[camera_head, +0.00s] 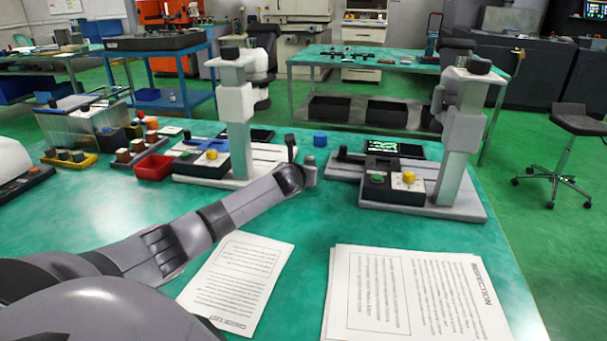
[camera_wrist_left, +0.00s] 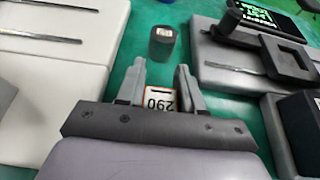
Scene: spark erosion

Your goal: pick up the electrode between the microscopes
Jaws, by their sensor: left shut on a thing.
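Two white microscopes stand on the green table, the left microscope (camera_head: 238,105) and the right microscope (camera_head: 463,125). My left arm reaches across to the gap between their bases, with the left gripper (camera_head: 304,172) low there. In the wrist view, the left gripper (camera_wrist_left: 161,86) is shut on a small electrode (camera_wrist_left: 160,102) with a pale top marked "290"; the fingers stand at its two sides. The fingers and palm hide most of it. I cannot tell whether it touches the table. My right gripper is not in view.
A short blue cylinder (camera_head: 320,139) stands just beyond the gripper; a dark cylinder (camera_wrist_left: 162,43) shows there in the wrist view. Microscope bases flank the narrow gap. Paper sheets (camera_head: 410,295) lie in front. A red bin (camera_head: 153,168) and several small blocks are at left.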

